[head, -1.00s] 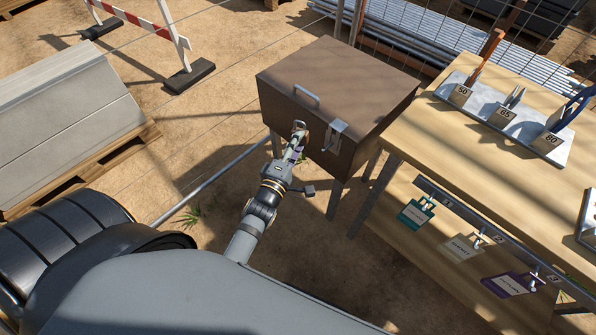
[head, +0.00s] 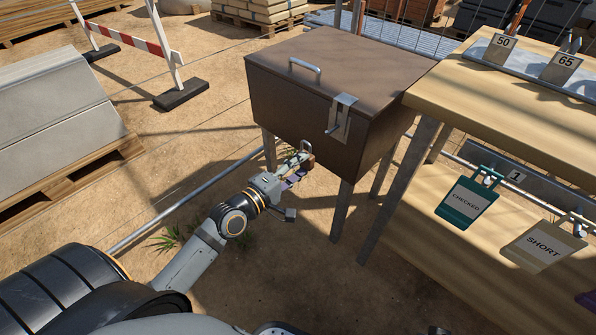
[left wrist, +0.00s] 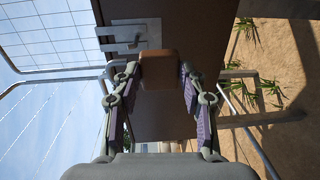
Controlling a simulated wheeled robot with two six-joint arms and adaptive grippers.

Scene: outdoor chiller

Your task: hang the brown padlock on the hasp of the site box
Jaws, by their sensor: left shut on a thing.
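The brown site box (head: 300,106) stands on legs with its lid closed. Its metal hasp (head: 340,118), a plate with a staple or pin sticking out, is on the front; the hasp also shows in the left wrist view (left wrist: 131,36). My left gripper (head: 298,167) is shut on the brown padlock (head: 309,161), whose body shows between the fingertips in the left wrist view (left wrist: 159,69). In the head view the shackle points up. The padlock is below and left of the hasp in the picture, apart from it. My right gripper is not in view.
A wooden bench (head: 500,98) stands close to the box's right, with number blocks on top and tags on a rail, including a green CHECKED tag (head: 467,203). A pallet of grey slabs (head: 50,125) and a red-white barrier (head: 130,42) are left. Open sand lies before the box.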

